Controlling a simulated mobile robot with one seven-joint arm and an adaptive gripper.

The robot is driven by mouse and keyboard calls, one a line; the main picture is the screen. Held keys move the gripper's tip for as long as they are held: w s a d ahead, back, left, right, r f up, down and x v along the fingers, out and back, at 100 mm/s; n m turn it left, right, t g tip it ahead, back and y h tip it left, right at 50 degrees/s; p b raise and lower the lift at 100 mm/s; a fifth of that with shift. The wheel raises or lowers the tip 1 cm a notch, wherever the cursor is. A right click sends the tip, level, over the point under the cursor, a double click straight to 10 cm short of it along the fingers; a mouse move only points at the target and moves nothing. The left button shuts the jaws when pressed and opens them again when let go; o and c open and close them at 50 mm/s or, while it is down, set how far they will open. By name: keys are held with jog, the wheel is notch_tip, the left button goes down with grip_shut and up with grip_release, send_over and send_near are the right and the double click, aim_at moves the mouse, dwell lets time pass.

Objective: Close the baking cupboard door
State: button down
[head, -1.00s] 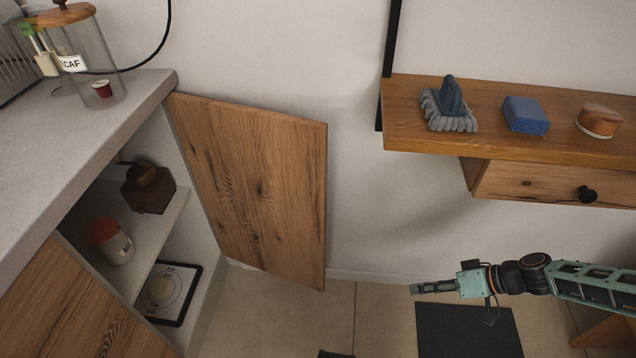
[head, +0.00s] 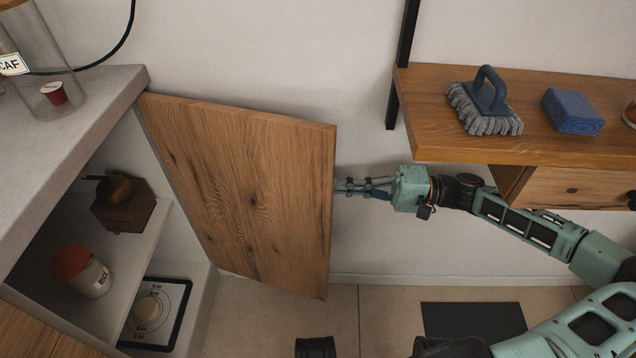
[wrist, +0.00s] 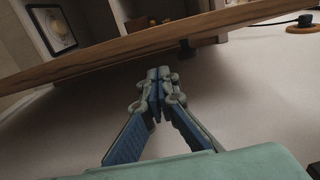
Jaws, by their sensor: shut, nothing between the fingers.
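The baking cupboard door (head: 245,195) is a wooden panel standing wide open, hinged at its left edge to the cupboard below the counter. My gripper (head: 340,187) is at the door's free right edge in the head view, its fingertips partly hidden behind it. In the wrist view my gripper (wrist: 158,75) is shut and empty, with its tips close to the door's edge (wrist: 120,52); I cannot tell if they touch. Inside the open cupboard are a dark wooden grinder (head: 122,205), a jar with a red lid (head: 88,272) and a scale (head: 155,312).
A wooden wall shelf (head: 440,125) with a drawer below holds a brush (head: 486,105) and a blue sponge (head: 573,110), above my arm. The counter (head: 75,105) bears a glass jar (head: 45,65). A dark mat (head: 475,320) lies on the floor.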

aim_at(303, 186)
jog(key=a+b, duration=0.2)
jog(key=a, duration=0.7)
jog(key=shift+w, duration=0.15)
